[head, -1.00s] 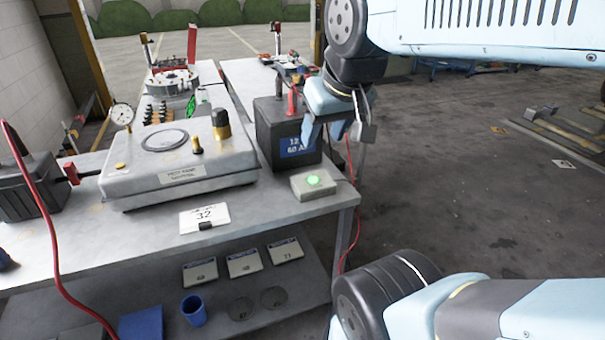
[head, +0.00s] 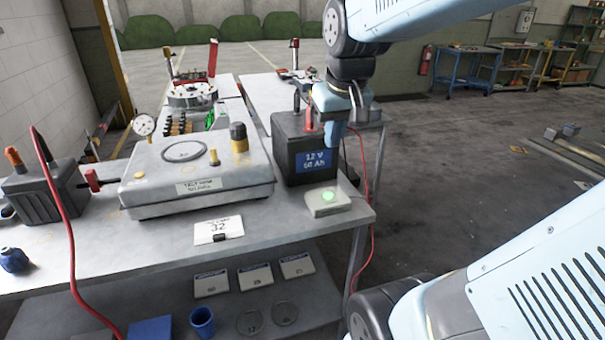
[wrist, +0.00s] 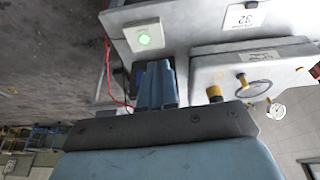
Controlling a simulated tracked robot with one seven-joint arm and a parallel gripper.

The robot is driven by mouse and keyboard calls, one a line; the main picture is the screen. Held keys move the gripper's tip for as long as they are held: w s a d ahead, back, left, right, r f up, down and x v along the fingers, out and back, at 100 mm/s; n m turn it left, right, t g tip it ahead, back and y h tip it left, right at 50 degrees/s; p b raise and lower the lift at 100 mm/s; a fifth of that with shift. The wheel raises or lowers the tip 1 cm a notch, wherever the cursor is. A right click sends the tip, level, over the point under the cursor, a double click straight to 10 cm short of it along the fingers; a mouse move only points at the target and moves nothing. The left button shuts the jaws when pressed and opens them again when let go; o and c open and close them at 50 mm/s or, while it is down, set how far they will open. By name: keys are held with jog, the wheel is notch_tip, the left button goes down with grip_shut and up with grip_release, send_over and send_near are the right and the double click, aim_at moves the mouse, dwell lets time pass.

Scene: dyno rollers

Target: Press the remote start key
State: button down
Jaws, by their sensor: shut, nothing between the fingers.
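A small pale grey box (head: 322,207) sits at the right end of the bench, with a round lit green button (head: 329,196) on its top. The green button also shows in the wrist view (wrist: 144,40), beyond my fingertips. My gripper (head: 333,142) is shut and empty, its fingers together and pointing down. It is above and behind the box in the head view, in front of the black battery's right side, and apart from the button. In the wrist view my gripper (wrist: 158,68) hides part of the bench and the battery.
The black 12 V battery (head: 290,152) stands just behind the box, with a red cable (head: 379,160) hanging to its right. A grey flat unit with knobs (head: 165,175) is to the left. A card reading 32 (head: 207,231) is at the bench's front edge. Open floor lies right.

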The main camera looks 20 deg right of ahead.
jog(key=w+d+f+g, duration=0.2)
jog(key=w+d+f, duration=0.1)
jog(key=w, duration=0.4)
jog(key=g, duration=0.2)
send_over(328, 194)
notch_tip(328, 194, down, 6)
jog(key=shift+f, duration=0.15)
jog(key=shift+s+f, duration=0.1)
notch_tip(328, 194, down, 14)
jog(key=shift+r, duration=0.1)
dwell(0.5)
